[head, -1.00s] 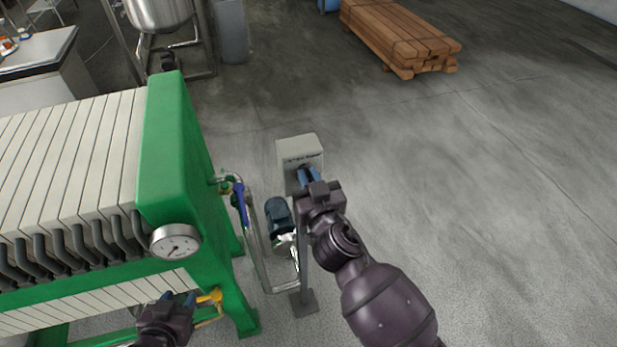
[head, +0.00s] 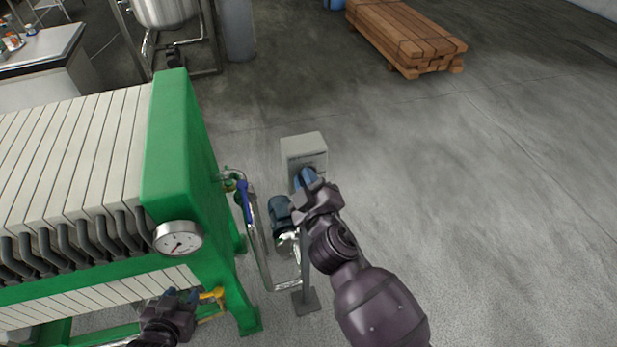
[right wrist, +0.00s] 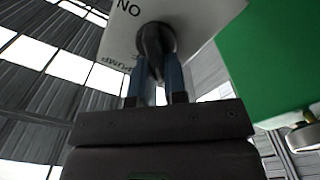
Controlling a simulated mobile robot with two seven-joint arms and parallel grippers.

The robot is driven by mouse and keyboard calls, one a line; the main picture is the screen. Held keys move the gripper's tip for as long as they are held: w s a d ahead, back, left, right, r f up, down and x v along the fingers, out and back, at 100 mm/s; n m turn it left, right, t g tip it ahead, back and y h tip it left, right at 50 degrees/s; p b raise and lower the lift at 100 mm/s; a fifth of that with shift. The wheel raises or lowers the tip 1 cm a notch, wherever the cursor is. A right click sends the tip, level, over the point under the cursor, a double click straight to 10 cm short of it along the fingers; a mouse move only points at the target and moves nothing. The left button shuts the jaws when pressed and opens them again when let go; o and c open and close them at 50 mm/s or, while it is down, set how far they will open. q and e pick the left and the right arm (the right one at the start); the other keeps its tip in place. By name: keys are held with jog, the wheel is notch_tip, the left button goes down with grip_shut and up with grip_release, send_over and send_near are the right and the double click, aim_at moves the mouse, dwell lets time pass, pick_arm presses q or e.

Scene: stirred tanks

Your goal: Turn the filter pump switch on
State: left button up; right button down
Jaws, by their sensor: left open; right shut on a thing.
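The filter pump switch is a dark knob (right wrist: 155,42) on the face of a grey-white switch box (head: 302,150) on a post. In the right wrist view the box face (right wrist: 205,22) carries lettering that includes "PUMP". My right gripper (head: 306,178) is shut on the knob, its blue fingers on either side of it (right wrist: 156,70). In the head view the gripper hides the knob. My left gripper (head: 182,296) is open at the lower left, beside a yellow handle (head: 213,295) on the filter press.
The green-framed filter press (head: 175,150) with a round gauge (head: 178,238) fills the left. A blue pump motor (head: 281,209) and steel pipes stand between press and post. Stacked timber (head: 405,35) lies at the back. The floor on the right is clear.

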jog(key=n, duration=0.3)
jog(key=f+n, duration=0.1)
jog(key=n, duration=0.5)
jog(key=shift+s+a+f, duration=0.1)
jog(key=shift+a+f, duration=0.1)
jog(key=shift+a, duration=0.1)
jog(key=shift+n, duration=0.3)
jog(key=c, duration=1.2)
grip_release()
jog(key=shift+o, duration=0.2)
jog(key=shift+s, duration=0.15)
jog(key=b+v, duration=0.1)
jog(key=v, duration=0.9)
jog(key=shift+s+d, duration=0.15)
jog(key=shift+s, duration=0.1)
